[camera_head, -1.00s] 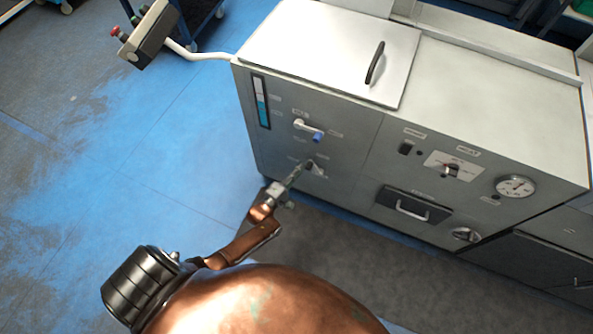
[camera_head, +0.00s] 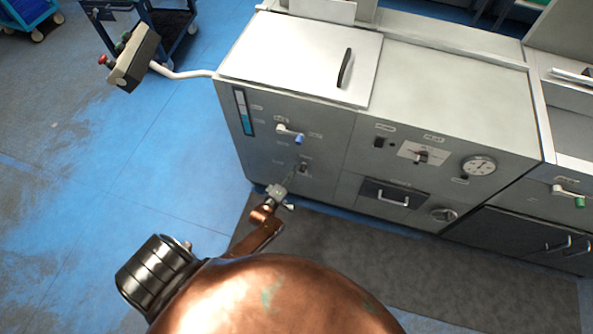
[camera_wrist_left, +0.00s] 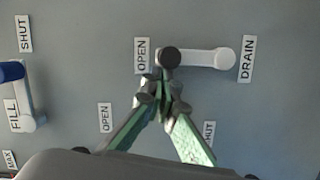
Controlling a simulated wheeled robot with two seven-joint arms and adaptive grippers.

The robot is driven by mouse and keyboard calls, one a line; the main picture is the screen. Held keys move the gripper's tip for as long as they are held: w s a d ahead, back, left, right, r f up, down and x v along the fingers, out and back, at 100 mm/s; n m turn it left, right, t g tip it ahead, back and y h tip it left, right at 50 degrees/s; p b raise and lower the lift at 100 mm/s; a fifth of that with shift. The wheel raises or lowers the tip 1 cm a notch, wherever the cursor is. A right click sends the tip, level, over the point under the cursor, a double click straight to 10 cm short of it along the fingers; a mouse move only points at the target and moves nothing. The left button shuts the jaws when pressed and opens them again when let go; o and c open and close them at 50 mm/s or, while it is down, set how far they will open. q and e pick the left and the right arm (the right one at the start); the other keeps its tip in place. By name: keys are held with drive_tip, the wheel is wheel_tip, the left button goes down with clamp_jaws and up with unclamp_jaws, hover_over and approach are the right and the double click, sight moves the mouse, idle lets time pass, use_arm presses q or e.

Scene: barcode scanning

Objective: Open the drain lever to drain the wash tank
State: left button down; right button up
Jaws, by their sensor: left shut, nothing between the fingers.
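The drain lever (camera_wrist_left: 198,57) is white with a black knob at one end. In the left wrist view its pivot is beside the DRAIN label (camera_wrist_left: 246,59), and its knob points at the OPEN label (camera_wrist_left: 141,55). In the head view the drain lever (camera_head: 303,167) is small on the wash tank's (camera_head: 325,172) front panel, below the fill lever. My left gripper (camera_wrist_left: 165,95) is shut and empty, its tips just below the black knob; whether they touch it is unclear. It also shows in the head view (camera_head: 291,178). My right gripper is not in view.
The fill lever (camera_head: 289,130), with a blue knob, is above the drain lever. A level gauge (camera_head: 243,110) shows blue liquid. A control box (camera_head: 133,58) on a pipe juts out at the left. A dark mat (camera_head: 430,275) lies on the floor before the machine.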

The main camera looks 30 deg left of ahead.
use_arm(q)
drive_tip(key=shift+d, duration=0.1)
idle(0.3)
drive_tip(key=s+a+r+p, duration=0.2)
drive_tip(key=s+a, duration=0.1)
drive_tip(key=s, duration=0.8)
drive_tip(key=shift+a+p, duration=0.15)
drive_tip(key=shift+p, duration=0.2)
drive_tip(key=shift+f, duration=0.1)
